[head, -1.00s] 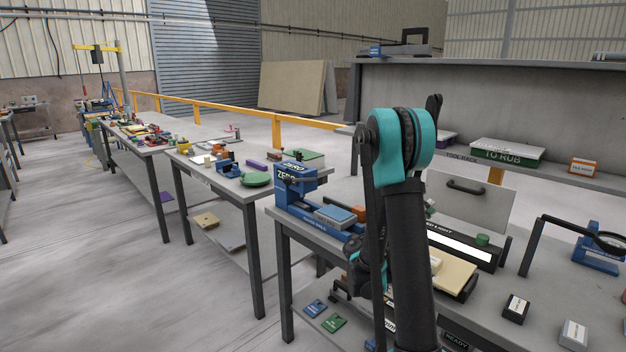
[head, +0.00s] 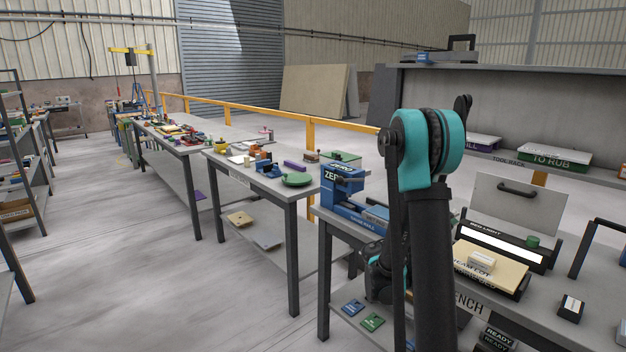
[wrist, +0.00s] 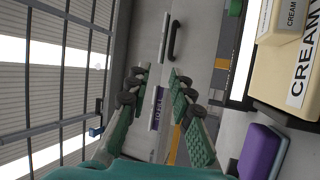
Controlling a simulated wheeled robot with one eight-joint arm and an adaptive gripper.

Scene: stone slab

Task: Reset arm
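My arm (head: 430,225), teal and black, rises folded in front of the nearest bench in the head view. Its upper joint stands above the bench top and hides part of it. My gripper (wrist: 158,90) shows in the wrist view with its two green-padded fingers apart and nothing held between them. A purple lettered item (wrist: 157,108) shows in the gap, beyond the fingers. In the head view the fingertips are hidden or too small to make out behind the arm.
More tables (head: 262,183) stand to the left. A shelf rack (head: 30,165) is at far left. Open floor (head: 130,270) lies left.

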